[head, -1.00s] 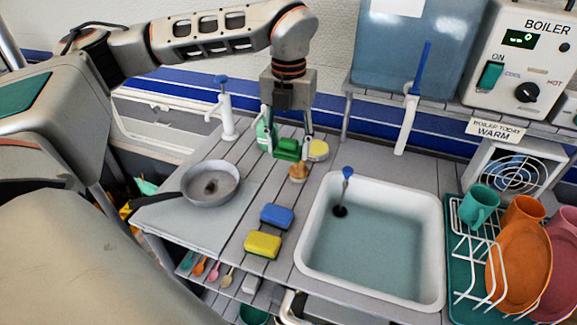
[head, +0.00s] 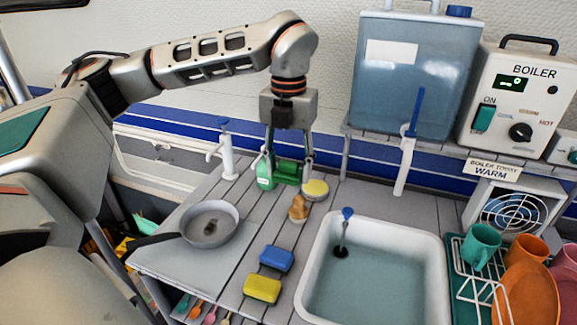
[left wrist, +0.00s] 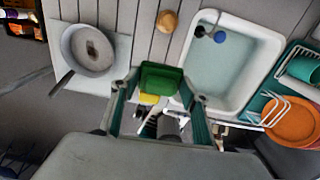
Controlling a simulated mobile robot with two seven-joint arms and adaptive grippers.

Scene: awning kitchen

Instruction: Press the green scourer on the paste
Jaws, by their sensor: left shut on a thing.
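My left gripper (head: 287,170) is shut on the green scourer (head: 287,173), a dark green block held between its two fingers. The scourer also shows in the left wrist view (left wrist: 162,78). A round, low tub with a pale yellow top (head: 316,188), which looks like the paste, stands on the counter just right of the right fingertip. In the head view the scourer is beside it, not over it; I cannot tell the exact height gap. The tub is not seen in the left wrist view. My right gripper is not in view.
A green bottle (head: 265,177) stands close left of the gripper, and a wooden brush (head: 298,208) in front. A pan (head: 210,223) with a brown patch is at left. Blue (head: 276,258) and yellow (head: 262,289) sponges lie by the sink (head: 436,270). Taps (head: 227,150) rise behind.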

